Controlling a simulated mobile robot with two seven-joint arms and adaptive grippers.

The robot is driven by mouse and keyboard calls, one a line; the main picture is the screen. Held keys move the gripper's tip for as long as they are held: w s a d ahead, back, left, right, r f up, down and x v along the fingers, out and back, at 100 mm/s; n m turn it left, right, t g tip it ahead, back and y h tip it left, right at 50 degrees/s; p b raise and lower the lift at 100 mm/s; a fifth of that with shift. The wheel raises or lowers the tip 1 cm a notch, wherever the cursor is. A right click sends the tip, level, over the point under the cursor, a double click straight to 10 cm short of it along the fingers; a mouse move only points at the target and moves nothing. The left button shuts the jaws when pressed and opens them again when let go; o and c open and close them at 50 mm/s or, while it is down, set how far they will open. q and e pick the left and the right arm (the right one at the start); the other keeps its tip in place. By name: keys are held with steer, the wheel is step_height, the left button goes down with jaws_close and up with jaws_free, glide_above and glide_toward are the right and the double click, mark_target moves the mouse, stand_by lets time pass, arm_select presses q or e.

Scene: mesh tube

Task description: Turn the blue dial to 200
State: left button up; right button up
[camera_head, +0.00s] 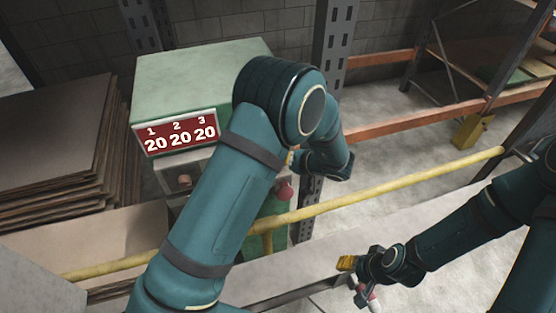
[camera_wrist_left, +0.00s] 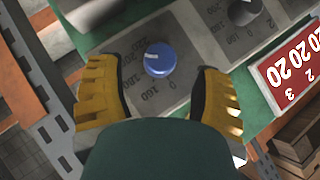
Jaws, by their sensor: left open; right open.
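The blue dial (camera_wrist_left: 159,60) shows in the left wrist view on a grey panel with printed numbers around it. A pale mark is on its face; I cannot tell exactly which number it points to. My left gripper (camera_wrist_left: 157,75) is open, its yellow fingers on either side of the dial with gaps visible. In the head view my left arm hides the blue dial. A red display (camera_head: 180,133) on the green machine (camera_head: 200,75) reads 20 under each of 1, 2 and 3. My right gripper (camera_head: 354,278) is open and empty, away from the machine.
Another knob (camera_wrist_left: 243,10) is beside the blue dial. A brown knob (camera_head: 184,181) and a reddish round part (camera_head: 284,191) show on the machine. A yellow rail (camera_head: 400,188) crosses in front. Stacked brown sheets (camera_head: 50,140) stand left; metal shelving is behind.

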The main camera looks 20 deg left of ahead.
arm_select(q)
steer(key=v, duration=0.9)
steer(key=shift+s+d, duration=0.1)
steer(key=shift+d, duration=0.05)
arm_select(e)
steer(key=shift+s+d, duration=0.1)
steer(key=shift+d, duration=0.05)
